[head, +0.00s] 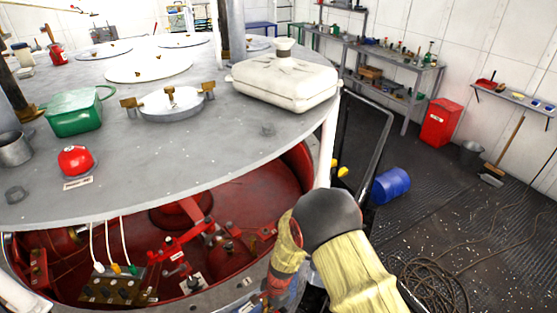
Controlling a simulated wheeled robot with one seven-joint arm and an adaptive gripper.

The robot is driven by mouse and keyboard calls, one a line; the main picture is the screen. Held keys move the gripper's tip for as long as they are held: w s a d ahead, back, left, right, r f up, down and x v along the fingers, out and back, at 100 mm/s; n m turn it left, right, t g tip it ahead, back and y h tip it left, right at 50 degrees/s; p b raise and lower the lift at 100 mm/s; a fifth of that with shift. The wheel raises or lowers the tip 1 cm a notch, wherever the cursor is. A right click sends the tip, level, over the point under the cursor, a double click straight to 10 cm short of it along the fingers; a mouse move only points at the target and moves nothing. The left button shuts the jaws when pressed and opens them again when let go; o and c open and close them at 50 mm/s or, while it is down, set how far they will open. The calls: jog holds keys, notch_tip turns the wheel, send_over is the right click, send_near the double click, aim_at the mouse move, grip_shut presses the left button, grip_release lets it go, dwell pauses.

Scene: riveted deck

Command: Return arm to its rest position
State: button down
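My arm shows at the bottom centre of the head view. It has a yellow fabric-like sleeve, a dark grey rounded joint and a narrower part bending down to the left, in front of the round table's edge. I cannot make out my gripper or its fingers; the arm's far end runs down toward the bottom edge of the picture. Nothing held can be seen.
A large round grey deck (225,140) fills the left, with a red machinery bay beneath. On it are a green box (75,112), a red button (75,160) and a cream canister (285,80). A blue barrel (391,185) and coiled rope (435,285) lie on the floor.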

jog(key=s+d+r+n+g, duration=0.2)
jog(key=s+d+r+n, duration=0.1)
jog(key=s+n, duration=0.25)
jog(key=s+d+r+n+t+b, duration=0.1)
jog(key=s+d+r+t, duration=0.1)
jog(key=d+r, duration=0.5)
jog(key=s+d+r+n+t+h+b, duration=0.1)
jog(key=d+r, duration=0.6)
jog(key=r, duration=1.2)
jog(key=s+d+r+n+t+h+b, duration=0.1)
jog(key=s+d+r+t, duration=0.4)
jog(key=r, duration=0.9)
jog(key=d+n+t+b, duration=0.1)
jog(key=d, duration=0.2)
jog(key=shift+s, duration=0.2)
